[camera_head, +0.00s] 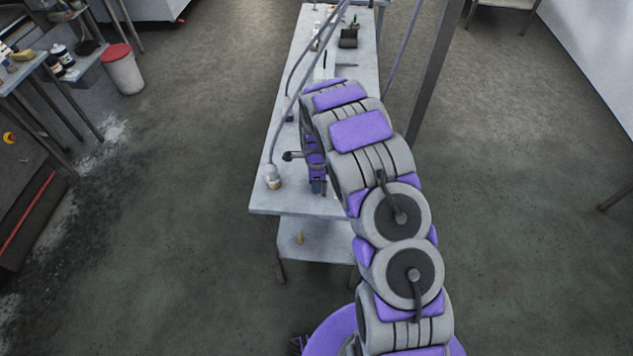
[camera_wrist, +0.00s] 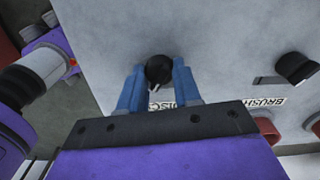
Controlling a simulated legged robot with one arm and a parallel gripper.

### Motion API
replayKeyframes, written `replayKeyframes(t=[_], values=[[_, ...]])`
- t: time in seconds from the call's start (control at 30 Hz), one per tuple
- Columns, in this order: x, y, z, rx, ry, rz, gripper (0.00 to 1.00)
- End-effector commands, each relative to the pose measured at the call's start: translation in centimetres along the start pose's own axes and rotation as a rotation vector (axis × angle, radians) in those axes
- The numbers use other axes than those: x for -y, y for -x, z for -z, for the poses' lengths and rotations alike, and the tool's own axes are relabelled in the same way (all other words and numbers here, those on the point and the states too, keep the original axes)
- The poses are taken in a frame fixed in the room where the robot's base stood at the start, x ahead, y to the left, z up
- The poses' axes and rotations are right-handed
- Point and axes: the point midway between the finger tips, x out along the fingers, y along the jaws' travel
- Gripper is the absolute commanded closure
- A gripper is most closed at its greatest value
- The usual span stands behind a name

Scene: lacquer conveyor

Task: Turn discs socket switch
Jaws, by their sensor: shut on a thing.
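In the wrist view a round black switch knob (camera_wrist: 158,69) stands on a pale grey panel (camera_wrist: 225,40). The two blue fingers of my gripper (camera_wrist: 159,84) are on either side of it, shut on it. A white label (camera_wrist: 162,106) beside the knob is partly hidden by the fingers; its lettering appears to read "DISCS". In the head view my gripper (camera_head: 318,187) is low by the near end of the table, and my arm hides much of that area. The knob cannot be made out there.
A second black switch (camera_wrist: 297,68) is to the right, near a label (camera_wrist: 266,103) reading "BRUSH". Reddish round parts (camera_wrist: 268,130) lie below it. A long grey table (camera_head: 300,205) carries a small jar (camera_head: 272,177) at its near left corner. Open floor (camera_head: 190,200) is at left.

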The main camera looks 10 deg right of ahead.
Motion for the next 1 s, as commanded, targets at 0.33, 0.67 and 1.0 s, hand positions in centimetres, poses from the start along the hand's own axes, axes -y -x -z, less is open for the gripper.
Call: replayKeyframes(t=[0.33,0.67,1.0], values=[[0.24,0.14,-0.08,0.002,-0.024,0.007,0.98],[0.21,0.13,-0.08,0.002,-0.022,0.007,0.54],[0.04,0.11,-0.02,0.001,-0.021,0.003,0.42]])
